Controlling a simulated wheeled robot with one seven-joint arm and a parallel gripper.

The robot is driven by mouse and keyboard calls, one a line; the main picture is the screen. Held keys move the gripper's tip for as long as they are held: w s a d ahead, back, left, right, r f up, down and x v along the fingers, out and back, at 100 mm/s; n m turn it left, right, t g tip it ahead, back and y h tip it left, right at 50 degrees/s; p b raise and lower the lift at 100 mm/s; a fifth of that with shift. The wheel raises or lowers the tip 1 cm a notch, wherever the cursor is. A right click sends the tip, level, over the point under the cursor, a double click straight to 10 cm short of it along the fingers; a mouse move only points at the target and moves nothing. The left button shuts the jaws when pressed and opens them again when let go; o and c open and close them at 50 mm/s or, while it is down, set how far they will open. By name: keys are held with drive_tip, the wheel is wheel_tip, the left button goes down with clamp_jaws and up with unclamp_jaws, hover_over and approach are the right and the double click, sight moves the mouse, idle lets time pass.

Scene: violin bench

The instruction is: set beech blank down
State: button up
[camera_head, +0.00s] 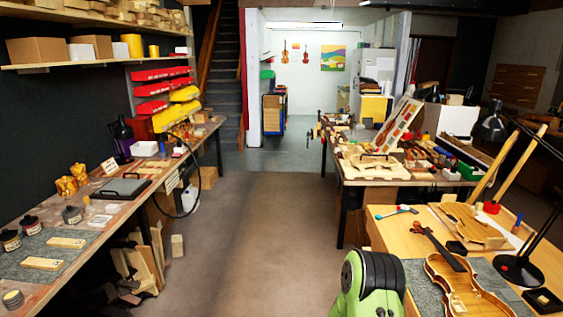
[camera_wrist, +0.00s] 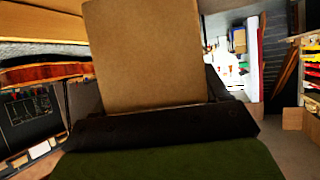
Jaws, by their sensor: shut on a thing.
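The beech blank (camera_wrist: 145,55) is a plain tan block that fills the upper middle of the wrist view. My gripper (camera_wrist: 152,114), dark across the bottom of that view, is shut on it. The blank stands out past the jaws, and its lower end is hidden by them. I cannot tell whether its far end touches anything. In the head view only a green part of my arm shows at the bottom; the gripper and blank are out of sight there.
A right-hand bench holds a violin (camera_head: 463,287) on a grey mat and a black lamp (camera_head: 518,268). The left bench has jars and two pale wood pieces (camera_head: 66,243) (camera_head: 41,264) on a grey mat. A small block (camera_head: 177,245) stands on the floor. The central aisle (camera_head: 270,225) is clear.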

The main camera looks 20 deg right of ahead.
drive_tip(key=w+a+f+n+t+y, duration=0.1)
drive_tip(key=w+a+n+y, duration=0.1)
drive_tip(key=a, duration=0.7)
drive_tip(key=w+a+f+n+t+y, duration=0.1)
drive_tip(key=w+a+n+y, duration=0.1)
drive_tip(key=a, duration=0.7)
drive_tip(key=w+a+f+n+t+y, duration=0.1)
drive_tip(key=w+a+n+y, duration=0.2)
drive_tip(key=a, duration=0.6)
drive_tip(key=shift+f+n+t+y, duration=0.35)
drive_tip(key=shift+n+y, duration=0.35)
drive_tip(key=shift+n, duration=0.2)
